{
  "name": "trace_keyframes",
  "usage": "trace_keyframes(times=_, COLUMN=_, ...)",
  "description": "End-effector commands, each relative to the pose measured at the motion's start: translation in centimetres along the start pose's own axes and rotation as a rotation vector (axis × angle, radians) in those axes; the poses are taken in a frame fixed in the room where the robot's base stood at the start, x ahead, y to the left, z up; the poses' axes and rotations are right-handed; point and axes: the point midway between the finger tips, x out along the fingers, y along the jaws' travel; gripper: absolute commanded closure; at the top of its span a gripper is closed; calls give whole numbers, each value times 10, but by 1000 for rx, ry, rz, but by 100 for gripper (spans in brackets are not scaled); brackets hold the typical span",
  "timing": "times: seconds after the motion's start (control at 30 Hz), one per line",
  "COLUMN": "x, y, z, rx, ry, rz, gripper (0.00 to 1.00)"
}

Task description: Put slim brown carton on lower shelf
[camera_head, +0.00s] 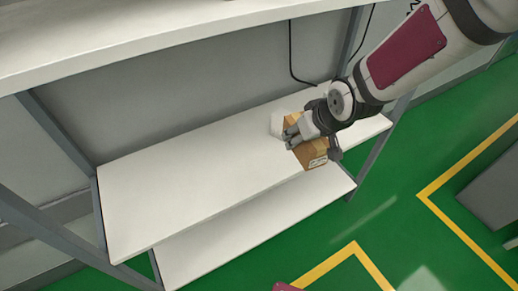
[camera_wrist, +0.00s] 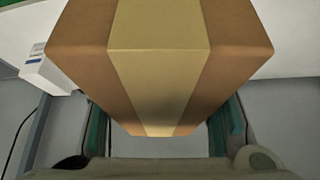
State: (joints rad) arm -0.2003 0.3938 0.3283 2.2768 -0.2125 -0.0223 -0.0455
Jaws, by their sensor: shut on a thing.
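The slim brown carton (camera_head: 312,155) has a tan band along it and a white label at its near end. My gripper (camera_head: 313,144) is shut on it, with one finger on each side. In the wrist view, the carton (camera_wrist: 160,60) fills the upper middle between the teal-padded fingers of my gripper (camera_wrist: 160,125). The carton is over the right part of the middle white shelf (camera_head: 190,190), near its front edge. I cannot tell whether it touches the shelf. A lower white board (camera_head: 255,232) shows beneath that shelf, partly covered by it.
A small white box (camera_head: 278,122) stands behind the carton; it also shows in the wrist view (camera_wrist: 45,72). An upper shelf (camera_head: 130,35) overhangs the rack. Grey posts (camera_head: 370,165) frame it. The middle shelf's left part is bare. A black cable (camera_head: 291,55) hangs behind.

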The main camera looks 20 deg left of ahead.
Motion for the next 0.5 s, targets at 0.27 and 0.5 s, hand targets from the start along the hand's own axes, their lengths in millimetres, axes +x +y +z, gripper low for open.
trace_keyframes(times=0.27, x=64, y=-78, z=35, rx=-273, ry=2, rz=-161, gripper=82)
trace_keyframes(times=0.5, x=82, y=-120, z=55, rx=-418, ry=3, rz=-243, gripper=82)
